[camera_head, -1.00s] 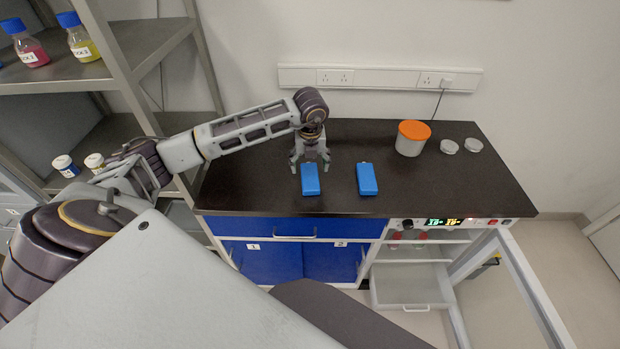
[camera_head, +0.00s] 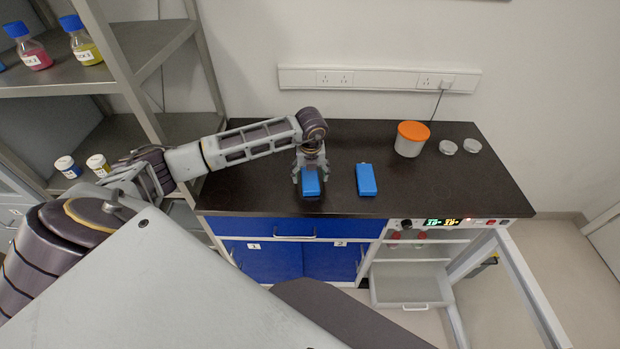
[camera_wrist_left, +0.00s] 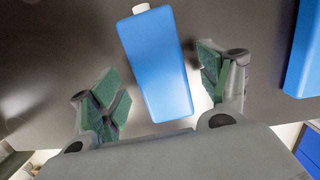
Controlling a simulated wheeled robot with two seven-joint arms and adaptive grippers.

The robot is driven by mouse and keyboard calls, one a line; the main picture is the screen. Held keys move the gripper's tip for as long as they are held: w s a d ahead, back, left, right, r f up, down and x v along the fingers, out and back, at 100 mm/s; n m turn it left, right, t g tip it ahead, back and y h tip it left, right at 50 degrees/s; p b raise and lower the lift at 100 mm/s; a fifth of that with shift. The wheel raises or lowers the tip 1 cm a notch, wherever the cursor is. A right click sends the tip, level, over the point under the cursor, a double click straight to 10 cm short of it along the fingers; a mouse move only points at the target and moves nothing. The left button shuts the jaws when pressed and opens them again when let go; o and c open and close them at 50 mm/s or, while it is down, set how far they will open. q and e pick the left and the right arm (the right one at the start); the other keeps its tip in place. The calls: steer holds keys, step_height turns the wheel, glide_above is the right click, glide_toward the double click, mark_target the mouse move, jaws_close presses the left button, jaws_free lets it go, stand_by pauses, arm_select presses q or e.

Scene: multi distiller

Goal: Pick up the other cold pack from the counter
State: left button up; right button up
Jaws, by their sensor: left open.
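Two blue cold packs lie on the dark counter (camera_head: 255,190). The left cold pack (camera_head: 311,187) is under my left gripper (camera_head: 311,182), its upper part hidden by the gripper. The right cold pack (camera_head: 366,180) lies apart, with nothing over it. In the left wrist view, the left pack (camera_wrist_left: 155,65) with its white cap lies between the green-padded fingers of my left gripper (camera_wrist_left: 161,92), with a gap on both sides. The gripper is open. The right pack also shows at that view's right edge (camera_wrist_left: 305,50). My right gripper is not in view.
A white tub with an orange lid (camera_head: 411,139) and two small round dishes (camera_head: 459,147) stand on the counter's right side. A metal shelf (camera_head: 150,55) with bottles is at left. An open drawer (camera_head: 412,287) juts out below the counter's right part.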

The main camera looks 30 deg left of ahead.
mark_target(310, 177)
arm_select(q)
steer(key=shift+f, duration=0.3)
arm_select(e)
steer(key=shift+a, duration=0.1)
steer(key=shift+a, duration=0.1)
arm_select(q)
steer(key=shift+c, duration=0.3)
steer(key=c, duration=1.1)
steer(key=shift+c, duration=0.2)
steer(key=shift+r, duration=0.2)
step_height(310, 177, up, 10)
steer(key=b, duration=0.1)
steer(key=shift+f, duration=0.2)
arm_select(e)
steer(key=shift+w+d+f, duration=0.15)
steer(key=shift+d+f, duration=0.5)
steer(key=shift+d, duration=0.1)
